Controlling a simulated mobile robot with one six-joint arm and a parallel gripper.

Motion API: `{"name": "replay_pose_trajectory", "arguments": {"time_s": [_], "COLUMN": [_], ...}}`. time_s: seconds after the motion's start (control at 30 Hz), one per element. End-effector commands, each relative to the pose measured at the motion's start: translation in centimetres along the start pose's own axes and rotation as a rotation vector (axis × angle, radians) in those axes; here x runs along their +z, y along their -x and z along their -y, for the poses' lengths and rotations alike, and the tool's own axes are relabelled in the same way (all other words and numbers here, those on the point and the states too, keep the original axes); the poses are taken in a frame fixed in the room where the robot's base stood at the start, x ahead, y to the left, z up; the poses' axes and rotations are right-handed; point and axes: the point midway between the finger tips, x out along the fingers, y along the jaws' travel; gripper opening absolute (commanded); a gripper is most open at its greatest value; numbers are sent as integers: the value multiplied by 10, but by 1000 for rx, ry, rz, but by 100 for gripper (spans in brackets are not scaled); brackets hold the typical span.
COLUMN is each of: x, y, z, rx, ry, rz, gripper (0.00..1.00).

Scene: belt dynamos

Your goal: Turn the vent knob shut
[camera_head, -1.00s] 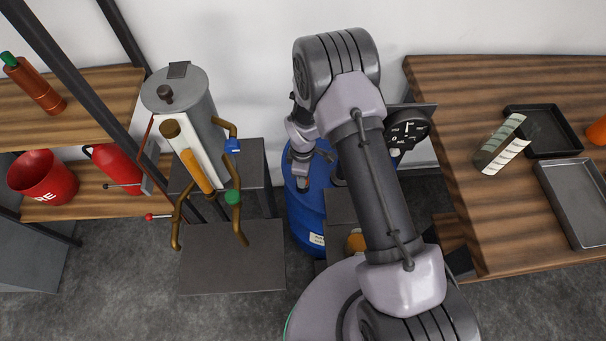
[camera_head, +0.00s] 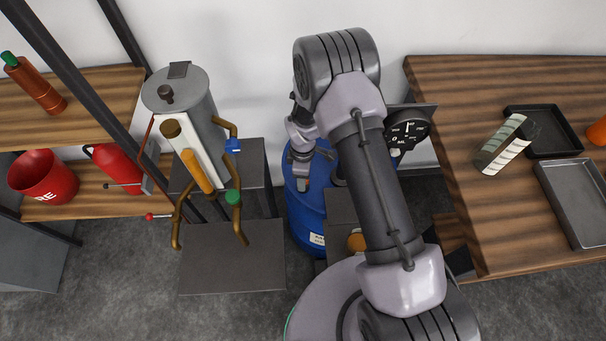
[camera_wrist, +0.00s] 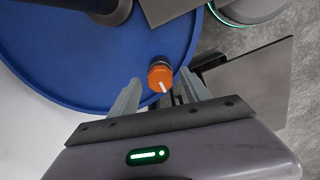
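The vent knob (camera_wrist: 160,77) is a small orange knob with a white pointer line, on a dark base at the edge of the blue drum's lid (camera_wrist: 60,70) in the wrist view. My gripper (camera_wrist: 161,88) is open, with one finger on each side of the knob. A gap seems to show between the fingers and the knob; I cannot tell whether they touch it. In the head view, my gripper (camera_head: 303,180) is small and low over the blue drum (camera_head: 308,215), and the knob is not clearly visible there.
A black round gauge (camera_head: 408,128) is just right of my arm. A wooden table (camera_head: 450,180) with trays stands at the right. A grey urn-like vessel (camera_head: 185,95) stands to the left, near shelves with a red bucket (camera_head: 43,176).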

Motion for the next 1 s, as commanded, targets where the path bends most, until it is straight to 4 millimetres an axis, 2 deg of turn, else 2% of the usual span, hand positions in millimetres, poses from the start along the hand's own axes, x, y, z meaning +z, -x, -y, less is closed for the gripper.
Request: {"name": "replay_pose_trajectory", "arguments": {"time_s": [0.13, 0.23, 0.5, 0.6, 0.7, 0.83, 1.0], "x": [0, 0, 0, 0, 0, 0, 0], "y": [4, 21, 111, 139, 159, 172, 175], "z": [0, 0, -1, -1, 0, 0, 0], "rx": [0, 1, 4, 3, 1, 0, 0], "ry": [0, -1, 1, -1, 0, 1, 1], "rz": [0, -1, -1, -1, -1, 0, 0], "gripper": [55, 55, 55, 55, 55, 55, 55]}}
